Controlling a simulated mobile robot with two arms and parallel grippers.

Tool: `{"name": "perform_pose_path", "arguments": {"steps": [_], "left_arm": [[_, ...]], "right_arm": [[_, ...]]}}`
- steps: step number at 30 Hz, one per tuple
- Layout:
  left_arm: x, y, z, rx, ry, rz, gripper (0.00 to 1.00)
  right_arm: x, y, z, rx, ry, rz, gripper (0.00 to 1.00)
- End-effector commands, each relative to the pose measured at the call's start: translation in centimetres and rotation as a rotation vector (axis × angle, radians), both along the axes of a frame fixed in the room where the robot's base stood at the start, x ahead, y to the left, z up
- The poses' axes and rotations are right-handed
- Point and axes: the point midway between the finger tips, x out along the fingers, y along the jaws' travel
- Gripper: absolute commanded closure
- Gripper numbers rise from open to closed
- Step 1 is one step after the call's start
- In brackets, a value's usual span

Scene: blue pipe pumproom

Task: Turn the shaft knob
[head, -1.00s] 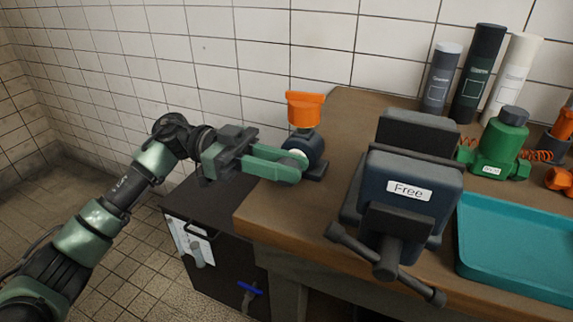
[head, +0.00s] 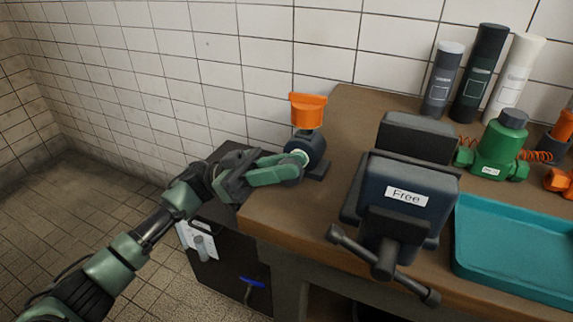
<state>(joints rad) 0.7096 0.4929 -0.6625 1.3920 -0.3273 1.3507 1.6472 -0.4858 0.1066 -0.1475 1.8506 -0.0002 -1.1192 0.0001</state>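A dark blue-black valve-like fitting (head: 316,150) stands on the left end of the wooden bench, with an orange knob (head: 308,111) on top. A pale ring (head: 299,156) shows on its left-facing side end, partly hidden by my fingers. My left gripper (head: 294,167), with green fingers, reaches in from the left at that side end, below the orange knob. The fingers overlap in the picture, so I cannot tell how wide they are or whether they grip the shaft end. My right gripper is out of view.
A dark vise (head: 405,185) labelled "Free" stands right of the fitting on the bench (head: 345,115). A teal tray (head: 520,245), a green pump-like part (head: 500,150) and several tubes stand farther right. The tiled wall (head: 210,75) is close behind.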

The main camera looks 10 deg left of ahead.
Motion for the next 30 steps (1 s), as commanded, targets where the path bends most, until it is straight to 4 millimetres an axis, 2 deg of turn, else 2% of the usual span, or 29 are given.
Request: {"name": "perform_pose_path", "arguments": {"steps": [1,2,14,18,21,24,30], "left_arm": [[0.0,0.0,0.0,0.001,0.0,0.001,0.66],[0.0,0.0,0.0,0.001,0.0,0.001,0.58],[0.2,0.5,-0.3,0.003,0.0,0.001,0.58],[0.8,2.3,-1.4,0.005,0.001,0.004,0.58],[1.3,3.8,-2.3,0.003,0.0,0.004,0.58],[1.7,5.1,-3.0,0.004,0.0,0.004,0.58],[2.1,6.5,-3.7,0.002,0.0,0.001,0.58]], "right_arm": [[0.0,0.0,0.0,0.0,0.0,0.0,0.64],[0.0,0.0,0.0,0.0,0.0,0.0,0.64],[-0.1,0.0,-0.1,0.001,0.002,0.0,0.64],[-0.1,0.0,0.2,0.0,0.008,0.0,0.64],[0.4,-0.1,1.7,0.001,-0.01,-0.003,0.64],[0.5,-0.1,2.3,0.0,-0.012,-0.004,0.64],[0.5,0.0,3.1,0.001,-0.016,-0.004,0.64]]}}
